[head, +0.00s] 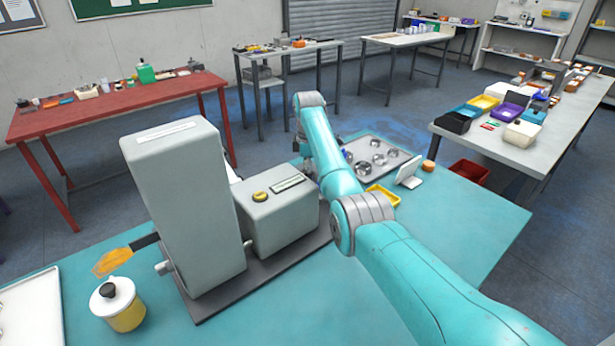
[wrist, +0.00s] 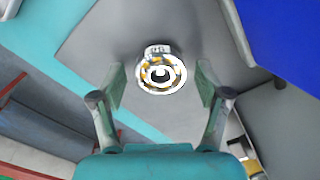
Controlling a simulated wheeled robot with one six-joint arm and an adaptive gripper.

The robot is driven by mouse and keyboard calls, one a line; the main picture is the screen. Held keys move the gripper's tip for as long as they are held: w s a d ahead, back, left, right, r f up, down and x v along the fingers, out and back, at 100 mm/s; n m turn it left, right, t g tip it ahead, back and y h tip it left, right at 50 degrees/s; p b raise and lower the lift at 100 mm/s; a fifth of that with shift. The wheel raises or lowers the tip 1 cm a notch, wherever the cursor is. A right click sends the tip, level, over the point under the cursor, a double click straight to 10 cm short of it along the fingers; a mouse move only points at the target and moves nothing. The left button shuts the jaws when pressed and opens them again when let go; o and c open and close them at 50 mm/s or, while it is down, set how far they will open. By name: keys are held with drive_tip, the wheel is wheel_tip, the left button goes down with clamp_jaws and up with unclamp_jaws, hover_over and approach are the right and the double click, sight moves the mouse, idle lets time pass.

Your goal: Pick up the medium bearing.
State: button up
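In the wrist view, a ring-shaped bearing (wrist: 161,74) with a bright white rim, gold parts and a dark centre shows against a grey surface. A small pale marked piece sits at its upper edge. My gripper (wrist: 160,86) is open, with one finger on each side of the bearing and a visible gap on both sides. The height between fingertips and bearing is hard to judge. In the head view, several metal bearings sit on a grey tray (head: 404,147) beyond my arm; I cannot tell which is medium.
A grey machine (head: 185,215) with a boxy unit (head: 278,212) stands left of my arm on the teal table (head: 465,215). A small white stand (head: 408,173) and a yellow bin (head: 385,194) are near the tray. A lidded pot (head: 120,305) stands front left.

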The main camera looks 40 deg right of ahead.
drive_tip(key=c, duration=1)
drive_tip(key=shift+o, duration=0.2)
wheel_tip(320, 180, up, 10)
